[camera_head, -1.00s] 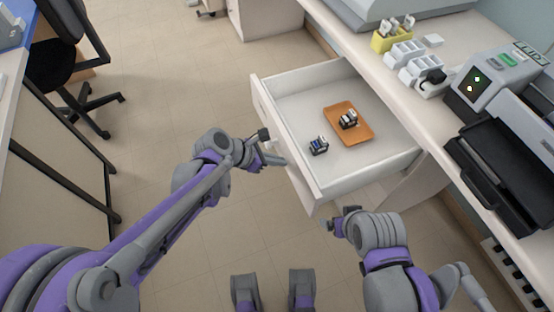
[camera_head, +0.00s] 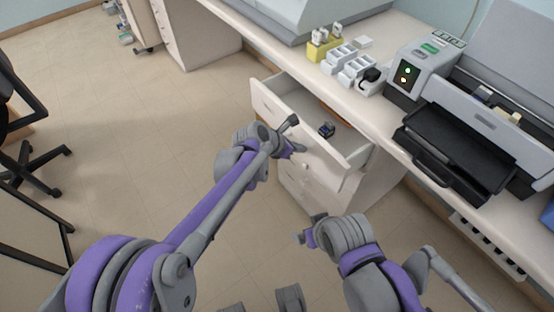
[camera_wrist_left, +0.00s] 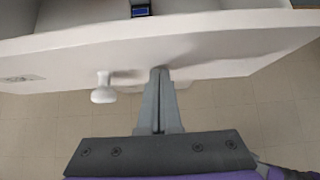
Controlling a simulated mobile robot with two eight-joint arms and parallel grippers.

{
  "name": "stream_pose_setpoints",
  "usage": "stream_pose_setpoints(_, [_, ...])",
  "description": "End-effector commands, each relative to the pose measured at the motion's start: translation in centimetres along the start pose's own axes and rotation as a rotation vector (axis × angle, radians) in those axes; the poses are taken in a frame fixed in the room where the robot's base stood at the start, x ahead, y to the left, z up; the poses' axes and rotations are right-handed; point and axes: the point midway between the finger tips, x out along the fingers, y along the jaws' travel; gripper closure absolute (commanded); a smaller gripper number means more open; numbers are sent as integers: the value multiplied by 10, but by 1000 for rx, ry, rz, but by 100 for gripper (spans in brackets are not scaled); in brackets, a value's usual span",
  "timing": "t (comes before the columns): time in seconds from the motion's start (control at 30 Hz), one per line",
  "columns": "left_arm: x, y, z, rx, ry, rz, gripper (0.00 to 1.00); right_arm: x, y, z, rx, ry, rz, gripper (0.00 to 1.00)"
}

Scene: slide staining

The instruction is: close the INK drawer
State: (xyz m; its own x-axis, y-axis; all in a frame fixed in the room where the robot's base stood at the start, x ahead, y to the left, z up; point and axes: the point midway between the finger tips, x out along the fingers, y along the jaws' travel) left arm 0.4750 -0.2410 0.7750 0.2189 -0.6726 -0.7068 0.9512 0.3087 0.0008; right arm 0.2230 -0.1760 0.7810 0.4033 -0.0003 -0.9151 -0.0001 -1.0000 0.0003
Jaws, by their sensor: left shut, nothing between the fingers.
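The white drawer (camera_head: 322,161) under the counter is partly open. In the left wrist view its front panel (camera_wrist_left: 230,58) crosses the picture, with a round knob (camera_wrist_left: 103,90) and a small label (camera_wrist_left: 20,78), too small to read. My left gripper (camera_head: 299,147) is shut and empty. Its fingertips (camera_wrist_left: 159,74) meet the panel, right of the knob, and seem to touch it. Inside the drawer are a small dark-blue bottle (camera_head: 327,130) and part of an orange tray (camera_head: 335,116); the rest is hidden. My right gripper (camera_head: 308,231) hangs below and in front of the drawer, its jaws unclear.
Lower drawers (camera_head: 306,190) below look shut. The counter holds a yellow rack (camera_head: 325,47), white racks (camera_head: 357,70), a grey device with a display (camera_head: 425,65) and a black tray (camera_head: 455,150). A chair (camera_head: 25,150) stands far left. The floor between is clear.

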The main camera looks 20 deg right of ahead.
Motion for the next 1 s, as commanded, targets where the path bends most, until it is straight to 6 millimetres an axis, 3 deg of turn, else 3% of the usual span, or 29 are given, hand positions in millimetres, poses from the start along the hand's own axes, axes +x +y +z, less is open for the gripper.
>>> stream_pose_setpoints(0.2, [41,-1,42,1,-1,-2,100,-5,0,-2,0,2,0,9])
stream_pose_setpoints(0.4, [68,0,69,1,-1,-1,100,-8,0,-4,0,3,0,9])
stream_pose_setpoints(0.7, [88,0,88,0,-1,0,100,-11,0,-5,0,4,0,9])
stream_pose_setpoints(1.0, [91,0,92,-2,-5,2,100,-12,0,-5,0,4,0,9])
